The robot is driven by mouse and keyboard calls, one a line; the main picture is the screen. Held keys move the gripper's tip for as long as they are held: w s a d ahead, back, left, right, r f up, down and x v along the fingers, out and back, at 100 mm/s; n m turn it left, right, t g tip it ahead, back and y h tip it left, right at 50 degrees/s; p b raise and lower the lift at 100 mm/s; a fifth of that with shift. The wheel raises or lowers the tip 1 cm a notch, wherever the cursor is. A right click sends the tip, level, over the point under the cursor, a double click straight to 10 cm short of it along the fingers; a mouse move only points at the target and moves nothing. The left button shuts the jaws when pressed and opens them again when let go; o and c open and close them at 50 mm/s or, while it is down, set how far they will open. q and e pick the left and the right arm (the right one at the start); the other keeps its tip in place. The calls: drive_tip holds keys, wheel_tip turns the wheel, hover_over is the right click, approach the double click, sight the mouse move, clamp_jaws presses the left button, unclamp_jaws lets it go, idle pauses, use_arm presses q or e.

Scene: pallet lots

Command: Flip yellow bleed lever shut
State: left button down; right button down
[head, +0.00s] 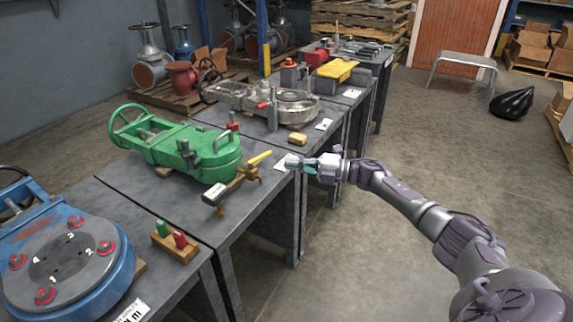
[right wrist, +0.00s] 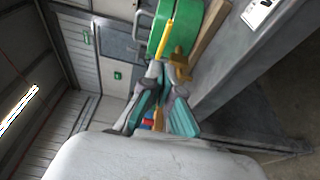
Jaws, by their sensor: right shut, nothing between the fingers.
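The yellow bleed lever (head: 259,158) sticks up at a slant toward the right from a brass fitting (head: 246,175) at the front edge of the table, beside the green valve (head: 190,145). In the right wrist view the lever (right wrist: 167,38) stands in front of the green body, above the brass fitting (right wrist: 180,64). My right gripper (head: 291,163) is shut and empty, just right of the lever's free end in the head view. In the right wrist view its teal fingers (right wrist: 163,84) lie below the lever; contact cannot be told. My left gripper is not in view.
A wooden block with green and red pegs (head: 175,243) and a blue valve (head: 75,262) stand nearer. A grey valve (head: 262,100) stands farther back. The floor right of the tables is open.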

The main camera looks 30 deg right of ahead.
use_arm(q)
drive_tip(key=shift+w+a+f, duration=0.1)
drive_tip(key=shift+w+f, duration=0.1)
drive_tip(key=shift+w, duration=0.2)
use_arm(e)
drive_tip(key=s+d, duration=0.3)
drive_tip(key=d, duration=0.4)
drive_tip(key=shift+s+f, duration=0.2)
drive_tip(key=shift+s, duration=0.2)
drive_tip(key=shift+d, duration=0.1)
